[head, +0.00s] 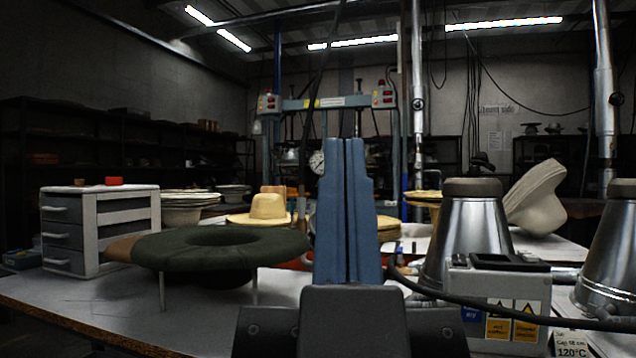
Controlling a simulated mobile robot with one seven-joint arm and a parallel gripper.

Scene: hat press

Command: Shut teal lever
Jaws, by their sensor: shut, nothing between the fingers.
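My gripper (345,145) rises in the middle of the head view. Its two long blue-grey fingers are pressed together along a thin seam, with nothing between them. I cannot make out a teal lever in this view. The fingers hide part of the workbench and of the hat press (300,103) behind them. The press is a grey-blue frame with a round gauge and control boxes with red buttons. The gripper appears in front of the press and touches nothing that I can see.
The workbench (60,302) holds a grey drawer unit (62,236), a dark green ring-shaped form (180,250) and a straw hat (266,208). At right stand a metal cone (475,225), a control box (500,290) with warning labels, and another cone (612,260). A dark cable crosses the right front.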

